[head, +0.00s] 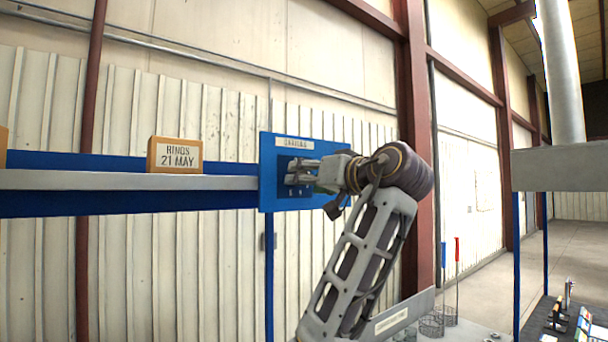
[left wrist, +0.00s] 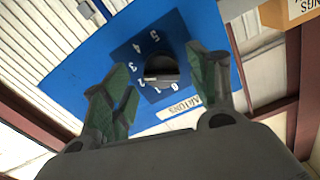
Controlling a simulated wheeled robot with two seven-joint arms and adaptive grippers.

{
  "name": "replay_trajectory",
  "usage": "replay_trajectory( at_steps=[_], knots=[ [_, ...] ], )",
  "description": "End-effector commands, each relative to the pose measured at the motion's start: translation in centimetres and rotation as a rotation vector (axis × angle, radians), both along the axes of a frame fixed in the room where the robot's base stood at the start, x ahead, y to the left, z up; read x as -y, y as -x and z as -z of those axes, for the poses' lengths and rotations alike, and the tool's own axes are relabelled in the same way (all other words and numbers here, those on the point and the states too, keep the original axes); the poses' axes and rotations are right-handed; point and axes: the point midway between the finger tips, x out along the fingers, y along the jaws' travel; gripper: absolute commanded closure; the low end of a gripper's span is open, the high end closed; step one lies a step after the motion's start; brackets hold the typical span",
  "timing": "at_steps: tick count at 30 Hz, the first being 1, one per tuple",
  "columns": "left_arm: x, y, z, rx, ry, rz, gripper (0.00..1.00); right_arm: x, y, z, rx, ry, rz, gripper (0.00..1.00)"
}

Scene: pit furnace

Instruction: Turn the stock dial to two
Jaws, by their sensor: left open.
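The left wrist view shows the numbers upside down. A pale mark on the knob points left, near the 2; its exact setting is hard to tell. My left gripper (head: 291,173) is at the panel in the head view, its fingers hiding the knob. In the left wrist view, my left gripper (left wrist: 162,76) is open, its green-padded fingers on either side of the dial. I cannot tell whether they touch it. My right gripper is not seen.
A blue-backed shelf (head: 120,181) runs left from the panel and bears an orange box (head: 175,155) labelled "RINGS 21 MAY". A label (head: 294,143) sits on the panel above the dial. A red-brown column (head: 415,150) stands behind my arm. Wire baskets (head: 432,322) are at the lower right.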

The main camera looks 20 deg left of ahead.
Motion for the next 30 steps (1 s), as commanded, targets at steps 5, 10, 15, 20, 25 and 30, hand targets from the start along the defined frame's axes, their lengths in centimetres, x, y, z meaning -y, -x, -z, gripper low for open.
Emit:
replay_trajectory(
  at_steps=[5, 10, 15, 20, 25, 30],
  knots=[
    [-1.1, -0.9, -0.1, 0.0, 0.0, -0.001, 0.41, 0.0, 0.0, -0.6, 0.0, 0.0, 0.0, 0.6],
    [-1.5, -1.2, 0.0, 0.0, 0.0, -0.001, 0.41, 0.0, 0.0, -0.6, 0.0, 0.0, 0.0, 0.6],
    [-1.6, -1.2, 0.0, 0.0, 0.0, 0.0, 0.41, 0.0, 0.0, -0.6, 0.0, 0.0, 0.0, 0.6],
    [-1.5, -1.2, 0.0, 0.0, 0.0, 0.0, 0.51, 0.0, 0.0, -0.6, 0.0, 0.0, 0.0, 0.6],
    [-1.5, -1.2, 0.0, 0.001, 0.001, 0.0, 0.73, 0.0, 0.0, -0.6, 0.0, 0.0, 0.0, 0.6],
    [-1.5, -1.2, 0.0, 0.001, 0.001, 0.0, 0.86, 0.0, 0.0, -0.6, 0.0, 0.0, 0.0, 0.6]
  ],
)
